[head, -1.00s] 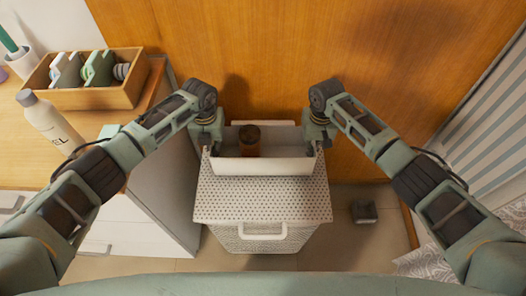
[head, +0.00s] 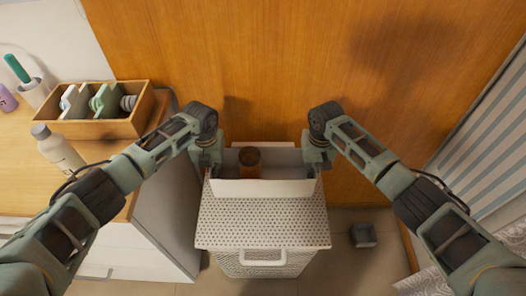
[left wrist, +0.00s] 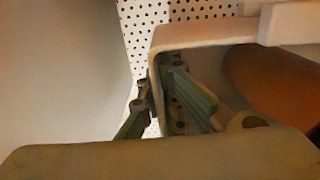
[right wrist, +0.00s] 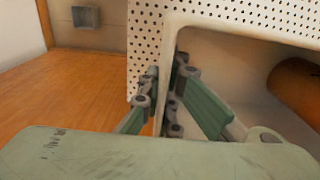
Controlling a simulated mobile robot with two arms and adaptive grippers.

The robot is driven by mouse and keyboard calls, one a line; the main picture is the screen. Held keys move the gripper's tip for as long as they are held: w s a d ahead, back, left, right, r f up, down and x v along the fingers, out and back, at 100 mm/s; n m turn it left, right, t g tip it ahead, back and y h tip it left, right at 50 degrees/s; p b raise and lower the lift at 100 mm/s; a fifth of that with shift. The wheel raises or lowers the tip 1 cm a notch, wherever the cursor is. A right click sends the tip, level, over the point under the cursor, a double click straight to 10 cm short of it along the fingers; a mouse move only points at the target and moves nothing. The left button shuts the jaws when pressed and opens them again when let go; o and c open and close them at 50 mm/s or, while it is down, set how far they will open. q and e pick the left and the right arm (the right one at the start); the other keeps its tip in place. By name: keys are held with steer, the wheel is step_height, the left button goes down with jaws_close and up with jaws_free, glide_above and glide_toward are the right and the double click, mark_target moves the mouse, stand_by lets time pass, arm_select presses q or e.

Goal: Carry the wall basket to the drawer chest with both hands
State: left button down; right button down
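The wall basket (head: 262,188) is a white open bin in the middle of the head view, with a brown jar (head: 249,163) inside. My left gripper (head: 210,168) is on the basket's left end. In the left wrist view its fingers (left wrist: 160,85) straddle and pinch the end wall. My right gripper (head: 316,165) is on the right end, and the right wrist view shows its fingers (right wrist: 163,80) closed on that wall. The basket looks level. I cannot tell its height above what is below. The drawer chest (head: 25,165), wood-topped with white drawers, stands at the left.
A perforated white hamper (head: 262,222) with a handle is below and in front of the basket. On the chest are a wooden organizer box (head: 100,128), a bottle (head: 60,153) and a cup (head: 34,92). A wooden panel (head: 290,70) is behind. A small grey box (head: 363,235) lies on the floor.

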arm_select(q)
steer(key=shift+r, duration=0.1)
arm_select(e)
steer(key=shift+r, duration=0.1)
